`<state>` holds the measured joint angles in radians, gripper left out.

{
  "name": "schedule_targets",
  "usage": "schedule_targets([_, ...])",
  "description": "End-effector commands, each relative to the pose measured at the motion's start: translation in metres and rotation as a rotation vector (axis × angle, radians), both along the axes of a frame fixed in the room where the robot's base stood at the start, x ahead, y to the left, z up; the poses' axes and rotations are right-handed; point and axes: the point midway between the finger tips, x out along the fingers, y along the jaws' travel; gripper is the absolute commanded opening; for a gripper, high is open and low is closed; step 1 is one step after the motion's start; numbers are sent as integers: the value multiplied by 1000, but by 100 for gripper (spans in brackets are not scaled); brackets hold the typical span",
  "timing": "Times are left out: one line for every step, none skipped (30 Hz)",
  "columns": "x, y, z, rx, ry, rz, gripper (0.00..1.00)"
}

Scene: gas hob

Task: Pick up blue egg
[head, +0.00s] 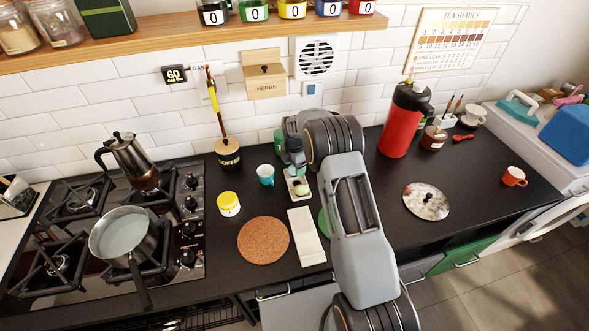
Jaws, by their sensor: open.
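My gripper (297,174) is at the end of my arm near the middle of the worktop, pointing down, with its jaws open. Just below it is a small pale tray (292,195). A small rounded pale-green thing (302,189) lies on the tray, close under the fingertips; it looks like an egg, but its exact colour is hard to tell. I cannot tell whether the fingers touch it. No clearly blue egg shows. My gripper and arm hide part of the tray and the worktop behind.
A teal mug (266,175) stands close left of the tray, with a yellow jar (229,204) further left. A red flask (400,122) stands right. A pan (122,232) is on the hob.

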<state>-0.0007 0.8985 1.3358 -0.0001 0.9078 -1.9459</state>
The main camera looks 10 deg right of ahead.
Motion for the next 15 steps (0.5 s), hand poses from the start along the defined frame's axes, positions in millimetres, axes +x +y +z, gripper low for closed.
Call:
schedule_targets([0,0,-3,0,1,0,72])
schedule_targets([0,0,-5,0,1,0,72])
schedule_targets([0,0,-6,0,0,0,72])
schedule_targets([0,0,-7,0,0,0,72])
schedule_targets([0,0,-7,0,0,0,72])
schedule_targets([0,0,-8,0,0,0,72])
schedule_targets([0,0,-8,0,0,0,72])
schedule_targets([0,0,-8,0,0,0,72])
schedule_targets([0,0,-7,0,-1,0,72])
schedule_targets([0,0,-7,0,-1,0,72])
schedule_targets([0,0,-7,0,-1,0,70])
schedule_targets([0,0,-7,0,-1,0,66])
schedule_targets([0,0,-7,0,-1,0,63])
schedule_targets([0,0,-7,0,-1,0,60])
schedule_targets([0,0,-7,0,-1,0,56])
